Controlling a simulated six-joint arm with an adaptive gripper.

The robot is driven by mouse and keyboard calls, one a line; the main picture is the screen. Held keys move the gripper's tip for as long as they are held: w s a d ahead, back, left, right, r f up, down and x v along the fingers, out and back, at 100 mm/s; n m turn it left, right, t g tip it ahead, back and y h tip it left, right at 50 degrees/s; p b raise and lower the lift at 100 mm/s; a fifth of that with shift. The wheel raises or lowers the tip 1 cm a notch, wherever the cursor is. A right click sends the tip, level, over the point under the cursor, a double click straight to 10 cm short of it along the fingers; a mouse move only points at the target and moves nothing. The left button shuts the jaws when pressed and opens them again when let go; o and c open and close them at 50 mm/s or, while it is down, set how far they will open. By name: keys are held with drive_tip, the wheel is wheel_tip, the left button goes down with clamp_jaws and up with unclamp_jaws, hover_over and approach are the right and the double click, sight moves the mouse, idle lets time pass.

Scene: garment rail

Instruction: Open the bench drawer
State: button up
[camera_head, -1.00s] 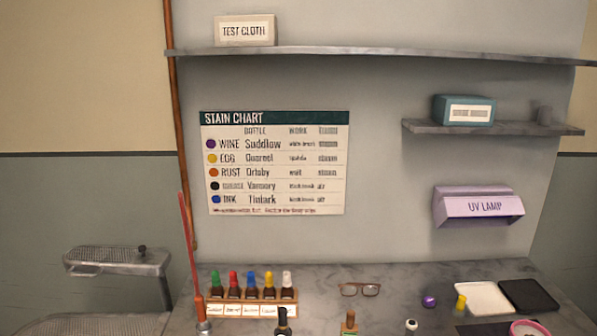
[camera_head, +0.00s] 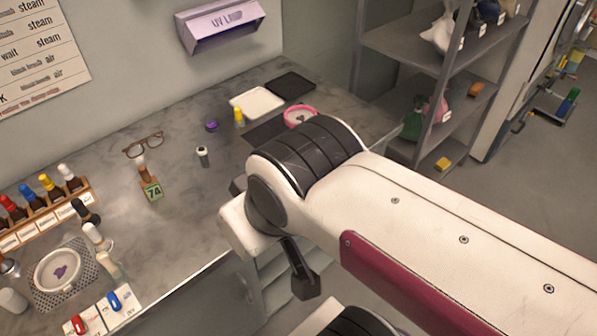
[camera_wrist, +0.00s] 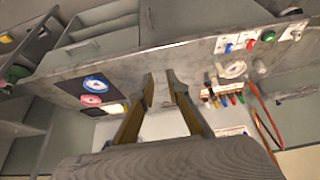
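The grey bench (camera_head: 185,205) has a marble-like top. Below its front edge, grey drawer-like fronts (camera_head: 283,272) show in the head view, partly covered by my arm; I cannot tell which is the bench drawer or whether it is open. In the wrist view the bench appears upside down, with grey fronts (camera_wrist: 100,32) at upper left. My gripper (camera_wrist: 161,77) is open and empty there, its two fingers apart, with the bench top behind them. No contact with a drawer shows. In the head view my arm covers the area in front of the bench, and the fingertips cannot be made out.
On the bench are a bottle rack (camera_head: 48,222), glasses (camera_head: 143,145), a green 74 tag (camera_head: 153,191), a white tray (camera_head: 257,103), a black tray (camera_head: 290,83) and a pink ring (camera_head: 300,116). A shelf unit (camera_head: 440,60) stands to the right.

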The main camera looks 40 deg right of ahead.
drive_tip(key=s+d+f+m+g+h, duration=0.1)
drive_tip(key=d+f+m+g, duration=0.15)
drive_tip(key=d+f, duration=0.7)
drive_tip(key=s+d+f+m+g, duration=0.25)
drive_tip(key=d+f, duration=0.35)
drive_tip(key=d, duration=0.6)
drive_tip(key=d+f+m+g+h, duration=0.1)
drive_tip(key=d+f+m+g, duration=0.15)
drive_tip(key=d+f, duration=0.7)
drive_tip(key=s+d+f+m+t, duration=0.25)
drive_tip(key=d+f, duration=0.25)
drive_tip(key=f, duration=0.6)
drive_tip(key=s+d+f+m+t, duration=0.25)
drive_tip(key=d+f, duration=0.25)
drive_tip(key=f, duration=0.7)
drive_tip(key=w+a+f+m+t+y, duration=0.1)
drive_tip(key=w+a+f+m+t, duration=0.2)
drive_tip(key=w+t, duration=0.45)
drive_tip(key=w+a+r+m+t+y, duration=0.1)
drive_tip(key=w+r+t, duration=0.4)
drive_tip(key=r, duration=0.7)
drive_tip(key=shift+w+a+r+m, duration=0.15)
drive_tip(key=shift+w+m, duration=0.5)
drive_tip(key=shift+w, duration=0.15)
